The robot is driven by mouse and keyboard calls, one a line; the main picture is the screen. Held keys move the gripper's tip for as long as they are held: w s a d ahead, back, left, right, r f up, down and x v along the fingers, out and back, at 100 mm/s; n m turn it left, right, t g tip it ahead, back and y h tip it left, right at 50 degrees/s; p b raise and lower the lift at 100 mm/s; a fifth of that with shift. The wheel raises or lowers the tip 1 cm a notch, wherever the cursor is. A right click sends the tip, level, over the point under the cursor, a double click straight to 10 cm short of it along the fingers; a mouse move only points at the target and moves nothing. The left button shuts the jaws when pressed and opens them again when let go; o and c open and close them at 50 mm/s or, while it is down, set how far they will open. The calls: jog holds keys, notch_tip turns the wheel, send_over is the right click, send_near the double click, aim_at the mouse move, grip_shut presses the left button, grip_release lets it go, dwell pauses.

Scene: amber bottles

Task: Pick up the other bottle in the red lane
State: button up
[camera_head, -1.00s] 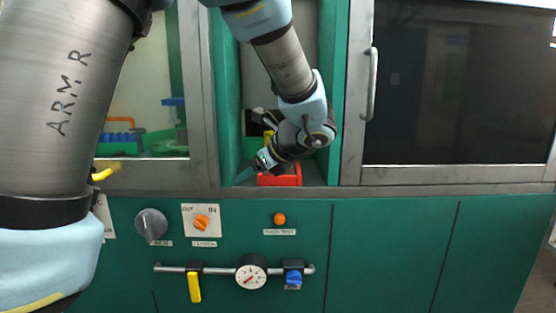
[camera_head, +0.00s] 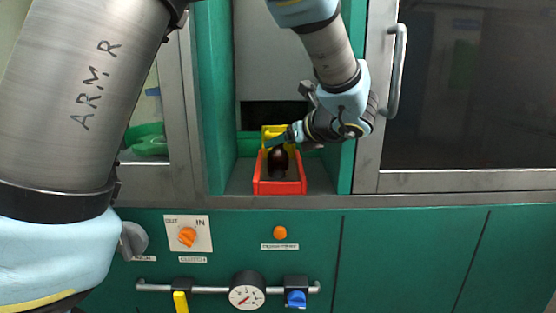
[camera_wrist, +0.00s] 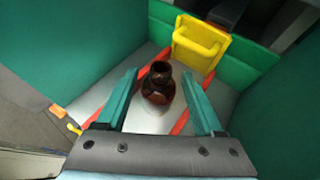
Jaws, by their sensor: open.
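An amber bottle (camera_head: 278,163) stands upright in the red lane (camera_head: 280,187), a red-walled holder in the green alcove. In the wrist view the bottle (camera_wrist: 158,84) appears dark brown with an open round mouth, between the red side walls (camera_wrist: 180,122). My gripper (camera_head: 272,142) reaches in from the right above the bottle. In the wrist view my gripper (camera_wrist: 161,92) is open, its two green fingers on either side of the bottle in the picture. I cannot tell how far above it the fingertips are. Nothing is held. No second bottle shows.
A yellow piece (camera_wrist: 199,44) stands at the back end of the red lane. Green alcove walls (camera_head: 218,100) rise close on both sides. A steel-framed door with a handle (camera_head: 396,70) is to the right. Knobs and a gauge (camera_head: 246,291) line the front below.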

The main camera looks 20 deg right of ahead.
jog(key=p+x, duration=0.1)
jog(key=x, duration=0.5)
jog(key=shift+r+p, duration=0.1)
jog(key=shift+p, duration=0.2)
jog(key=shift+c, duration=0.3)
grip_shut()
